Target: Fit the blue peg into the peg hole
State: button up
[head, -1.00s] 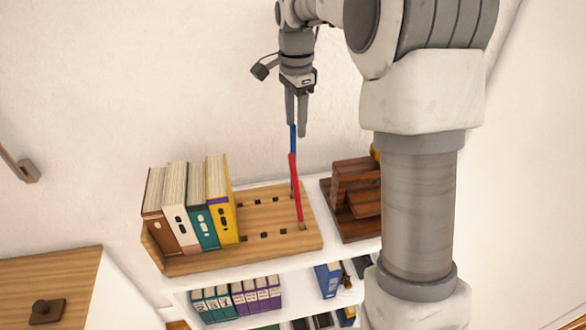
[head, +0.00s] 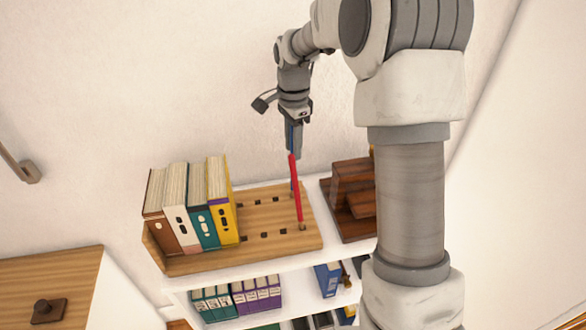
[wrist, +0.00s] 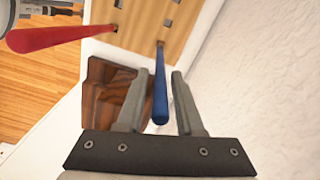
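The blue peg (wrist: 160,95) is a thin rod that stands up from the wooden board (head: 268,208). In the wrist view its far end meets the board at a dark spot; I cannot tell how deep it sits. The red peg (head: 296,190) stands beside it and shows at the left of the wrist view (wrist: 50,36). My gripper (wrist: 160,74) points down over the board. Its fingers are open, one on each side of the blue peg's upper end, with a gap visible on both sides. In the head view the fingers and red peg hide much of the blue peg.
Several binders (head: 190,208) stand on the board's left part. Dark square holes (head: 265,234) line the bare middle. A dark brown wooden block stack (head: 350,195) stands close on the right. The wall is behind the white shelf (head: 260,262).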

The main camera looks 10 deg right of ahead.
grip_shut()
dwell(1.1)
